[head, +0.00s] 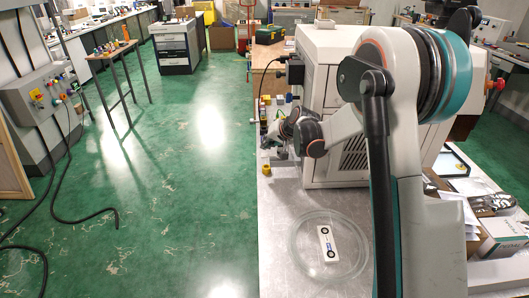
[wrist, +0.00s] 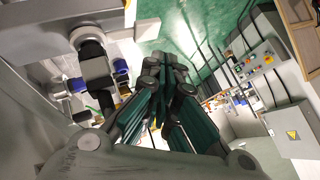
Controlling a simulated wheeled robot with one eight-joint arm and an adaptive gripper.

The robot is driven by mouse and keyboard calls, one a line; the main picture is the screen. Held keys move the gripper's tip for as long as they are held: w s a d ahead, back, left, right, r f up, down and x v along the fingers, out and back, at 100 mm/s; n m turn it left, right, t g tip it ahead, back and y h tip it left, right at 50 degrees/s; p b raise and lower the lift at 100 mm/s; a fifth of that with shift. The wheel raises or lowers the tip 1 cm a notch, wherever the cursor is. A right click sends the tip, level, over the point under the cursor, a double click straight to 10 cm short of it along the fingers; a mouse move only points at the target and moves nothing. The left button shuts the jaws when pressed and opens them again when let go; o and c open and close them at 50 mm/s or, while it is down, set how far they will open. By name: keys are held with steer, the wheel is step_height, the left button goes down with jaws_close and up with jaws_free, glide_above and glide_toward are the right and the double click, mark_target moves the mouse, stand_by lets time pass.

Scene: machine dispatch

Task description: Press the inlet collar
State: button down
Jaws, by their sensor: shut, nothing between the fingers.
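The white machine (head: 320,50) stands on the metal bench, mostly behind my arm in the head view. A dark fitting with a cable (head: 290,71) sticks out of its left side. In the wrist view a fitting with a pale round collar (wrist: 87,35), a dark block (wrist: 97,68) and blue rings shows at the upper left; I cannot tell for sure that it is the inlet collar. My gripper (wrist: 165,68) is shut and empty, its fingertips to the right of that fitting and apart from it in the picture. In the head view my wrist is beside the machine's left side.
A clear round dish (head: 298,262) with a white labelled piece (head: 327,243) lies on the bench front. Small coloured items (head: 268,115) crowd the bench's left edge. Boxes (head: 505,232) are at the right. Green floor on the left is open, with a loose black cable (head: 100,213).

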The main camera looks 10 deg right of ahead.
mark_target(267, 154)
stand_by(0.3)
steer(key=shift+r+p, duration=1.45)
steer(key=shift+r, duration=1)
steer(key=s+a+r+n+h, duration=0.1)
steer(key=s+r, duration=0.6)
steer(key=s, duration=0.4)
steer(key=s+a+r+n+h, duration=0.1)
steer(key=s+r, duration=0.5)
steer(key=s, duration=0.5)
steer(key=s+d+f+n+g+h, duration=0.1)
steer(key=s+f+n, duration=0.1)
steer(key=s, duration=2.1)
steer(key=shift+s+f+h, duration=0.3)
steer(key=shift+f+h, duration=0.1)
steer(key=shift+f, duration=0.1)
